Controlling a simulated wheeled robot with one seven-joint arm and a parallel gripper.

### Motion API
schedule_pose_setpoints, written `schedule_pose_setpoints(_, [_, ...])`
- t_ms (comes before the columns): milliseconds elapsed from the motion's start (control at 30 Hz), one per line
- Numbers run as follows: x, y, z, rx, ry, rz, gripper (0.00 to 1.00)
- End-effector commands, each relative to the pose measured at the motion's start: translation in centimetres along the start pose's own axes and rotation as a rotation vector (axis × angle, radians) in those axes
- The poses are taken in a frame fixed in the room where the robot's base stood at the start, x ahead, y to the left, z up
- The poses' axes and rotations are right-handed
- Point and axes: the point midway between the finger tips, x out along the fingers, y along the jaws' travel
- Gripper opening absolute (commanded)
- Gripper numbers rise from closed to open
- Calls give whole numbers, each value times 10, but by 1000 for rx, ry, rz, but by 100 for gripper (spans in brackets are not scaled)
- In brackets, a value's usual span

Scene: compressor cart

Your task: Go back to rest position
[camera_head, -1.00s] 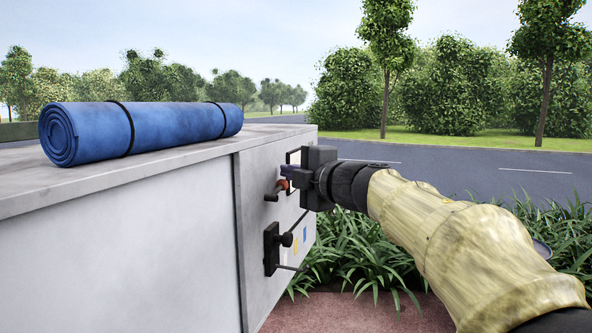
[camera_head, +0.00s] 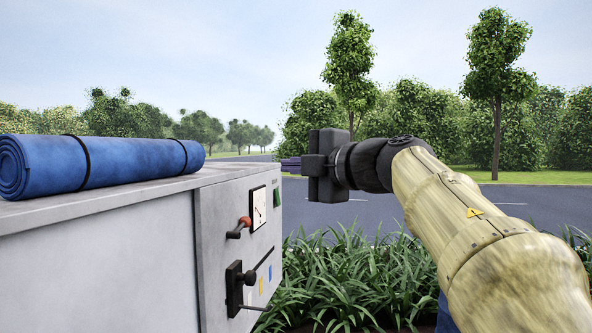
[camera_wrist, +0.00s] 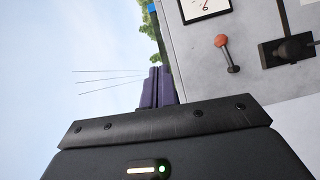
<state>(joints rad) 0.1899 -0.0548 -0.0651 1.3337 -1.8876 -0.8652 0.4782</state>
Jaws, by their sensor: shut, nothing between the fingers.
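My gripper (camera_head: 292,166) is raised in the air to the right of the grey compressor cart (camera_head: 120,250), apart from its panel. In the wrist view its purple fingers (camera_wrist: 158,87) are together with nothing between them. In the head view the gripper body hides part of the fingers. The cart's panel bears a red-knobbed lever (camera_head: 240,228), a white gauge (camera_head: 258,207) and a black lever switch (camera_head: 236,287). The red knob (camera_wrist: 221,41) and the gauge (camera_wrist: 204,8) also show in the wrist view, to the right of the fingers.
A rolled blue mat (camera_head: 100,163) with dark straps lies on top of the cart. Long-leaved plants (camera_head: 345,275) grow low beside the cart. A road (camera_head: 400,208) and trees lie behind. The air around my gripper is clear.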

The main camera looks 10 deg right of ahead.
Motion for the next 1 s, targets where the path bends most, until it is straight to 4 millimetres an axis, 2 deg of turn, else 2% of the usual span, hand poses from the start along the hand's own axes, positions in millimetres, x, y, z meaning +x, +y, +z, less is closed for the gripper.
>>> schedule_pose_setpoints(367, [-2,0,2,4,-3,2,0])
schedule_pose_setpoints(467, [2,-10,5,39,-5,18,0])
schedule_pose_setpoints(567, [12,-32,13,126,-21,56,0])
schedule_pose_setpoints(667, [25,-67,29,263,-66,105,0])
schedule_pose_setpoints(767, [36,-115,49,426,-142,139,0])
schedule_pose_setpoints(900, [42,-195,76,651,-287,146,0])
schedule_pose_setpoints(967, [42,-230,85,737,-352,134,0])
schedule_pose_setpoints(1000, [41,-254,90,790,-396,123,0])
